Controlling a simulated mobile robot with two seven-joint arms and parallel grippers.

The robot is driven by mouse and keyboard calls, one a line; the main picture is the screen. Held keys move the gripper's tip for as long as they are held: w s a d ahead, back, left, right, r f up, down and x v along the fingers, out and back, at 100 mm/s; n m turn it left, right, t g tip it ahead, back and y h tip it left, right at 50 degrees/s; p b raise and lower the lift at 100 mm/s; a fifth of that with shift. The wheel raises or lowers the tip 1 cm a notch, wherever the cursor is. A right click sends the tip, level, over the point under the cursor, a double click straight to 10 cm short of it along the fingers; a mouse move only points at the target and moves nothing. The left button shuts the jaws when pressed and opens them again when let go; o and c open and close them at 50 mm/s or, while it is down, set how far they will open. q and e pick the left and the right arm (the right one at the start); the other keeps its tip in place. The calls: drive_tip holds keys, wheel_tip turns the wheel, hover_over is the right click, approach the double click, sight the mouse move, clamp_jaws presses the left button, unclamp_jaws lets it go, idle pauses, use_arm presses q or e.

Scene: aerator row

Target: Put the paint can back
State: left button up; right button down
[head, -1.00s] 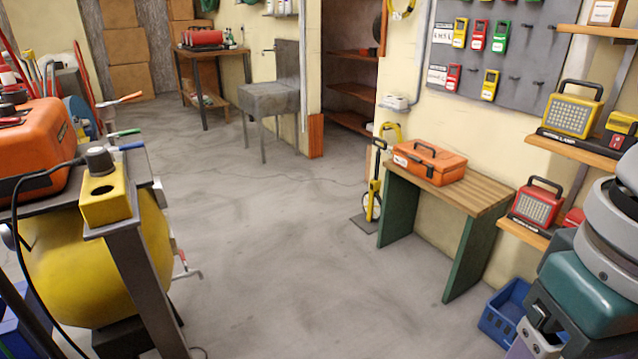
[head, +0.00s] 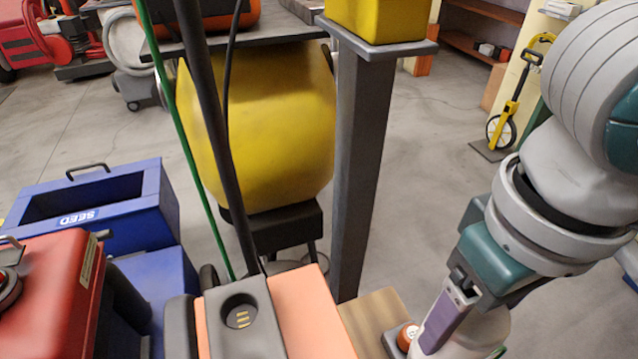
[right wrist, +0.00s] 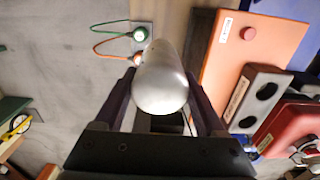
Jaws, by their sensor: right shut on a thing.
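My right gripper (head: 455,315) comes in from the right in the head view, low at the bottom edge. Its fingers are shut on a pale, smooth, rounded can (head: 482,332), which I take to be the paint can. In the right wrist view the can (right wrist: 160,92) sits between the two dark fingers (right wrist: 160,76), its silvery rounded end towards the camera. No label shows on it. The gripper hides part of the can in the head view. My left gripper is not in view.
A grey post (head: 358,170) and a yellow tank (head: 265,125) stand left of my right arm. A blue seed box (head: 90,205) and a red case (head: 50,295) are at the left. An orange panel (right wrist: 222,60) lies right of the can. Open floor (head: 435,150) lies behind.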

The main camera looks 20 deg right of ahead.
use_arm(q)
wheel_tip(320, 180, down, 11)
drive_tip(key=b, duration=1)
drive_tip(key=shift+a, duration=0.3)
use_arm(e)
wheel_tip(320, 180, down, 21)
drive_tip(key=shift+w+a+r, duration=0.15)
drive_tip(key=shift+w+a, duration=0.05)
drive_tip(key=shift+a, duration=0.2)
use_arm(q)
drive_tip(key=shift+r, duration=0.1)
use_arm(e)
unclamp_jaws()
